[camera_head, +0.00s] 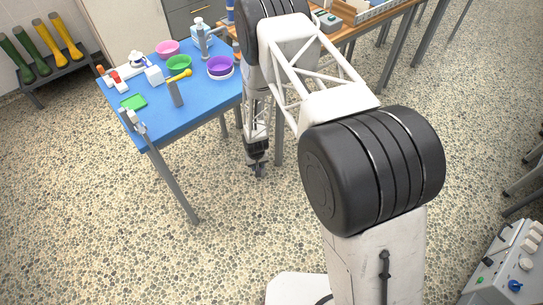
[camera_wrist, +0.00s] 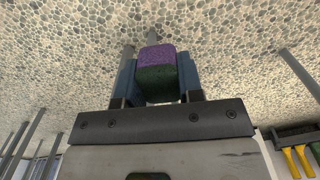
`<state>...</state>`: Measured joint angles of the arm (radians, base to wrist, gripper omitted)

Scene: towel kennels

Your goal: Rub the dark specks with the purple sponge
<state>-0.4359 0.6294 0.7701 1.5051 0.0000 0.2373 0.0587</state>
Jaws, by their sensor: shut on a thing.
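The purple sponge (camera_wrist: 155,57) has a purple part and a dark green part in the wrist view. My gripper (camera_wrist: 157,78) is shut on it, with a finger on either side. In the head view my gripper (camera_head: 257,168) hangs low over the pebbled floor, to the right of the blue table (camera_head: 190,118) and apart from it. The sponge is too small or hidden to make out there. I cannot make out any dark specks as a separate patch in either view.
A wooden table (camera_head: 345,34) adjoins behind. Open floor lies in front.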

